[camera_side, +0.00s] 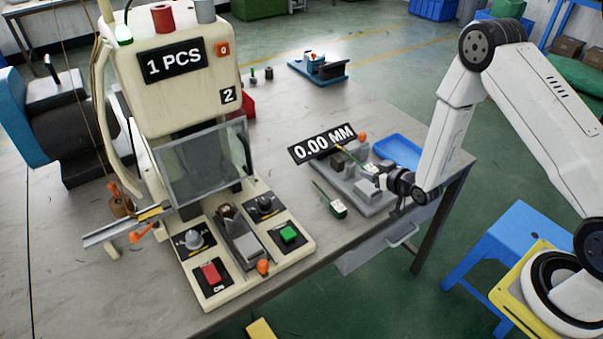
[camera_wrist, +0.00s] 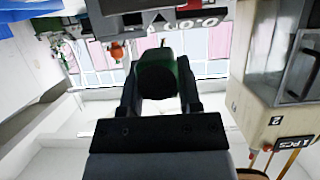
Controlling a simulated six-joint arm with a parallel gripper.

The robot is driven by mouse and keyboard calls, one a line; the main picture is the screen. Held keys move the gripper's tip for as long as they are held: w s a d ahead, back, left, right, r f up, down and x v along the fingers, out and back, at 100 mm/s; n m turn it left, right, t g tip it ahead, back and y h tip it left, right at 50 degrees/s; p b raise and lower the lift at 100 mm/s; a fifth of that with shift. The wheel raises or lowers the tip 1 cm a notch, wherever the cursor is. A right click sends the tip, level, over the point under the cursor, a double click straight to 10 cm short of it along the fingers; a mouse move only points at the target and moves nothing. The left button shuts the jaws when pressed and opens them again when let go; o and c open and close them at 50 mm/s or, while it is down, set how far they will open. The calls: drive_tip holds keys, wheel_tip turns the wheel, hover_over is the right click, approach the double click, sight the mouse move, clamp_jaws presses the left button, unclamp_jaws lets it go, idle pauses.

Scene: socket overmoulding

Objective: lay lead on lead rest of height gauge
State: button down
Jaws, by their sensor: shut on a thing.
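The height gauge (camera_side: 368,200) is a grey block fixture on the table's right part, with a black display reading 0.00 MM (camera_side: 322,144). My gripper (camera_side: 382,178) is over the gauge's right side, shut on a lead (camera_side: 369,168) with a green and white end. Its thin yellowish part points up-left over the gauge. Whether the lead touches the rest is unclear. In the wrist view, the fingers (camera_wrist: 160,92) close on a dark round end with green edges (camera_wrist: 158,72). The display (camera_wrist: 190,22) shows upside down there. A second green and white lead (camera_side: 337,208) lies left of the gauge.
A cream machine (camera_side: 190,60) with a clear guard and red and green buttons stands at left. A blue tray (camera_side: 397,150) is behind the gauge. A small blue fixture (camera_side: 318,70) is at the back. The table between machine and gauge is mostly clear.

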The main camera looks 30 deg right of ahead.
sight(369, 188)
drive_tip(key=shift+f, duration=0.15)
drive_tip(key=shift+f, duration=1.65)
drive_tip(key=shift+f, duration=0.1)
drive_tip(key=shift+c, duration=1.4)
unclamp_jaws()
drive_tip(key=v, duration=1.2)
drive_tip(key=shift+r, duration=0.2)
drive_tip(key=shift+w, duration=0.1)
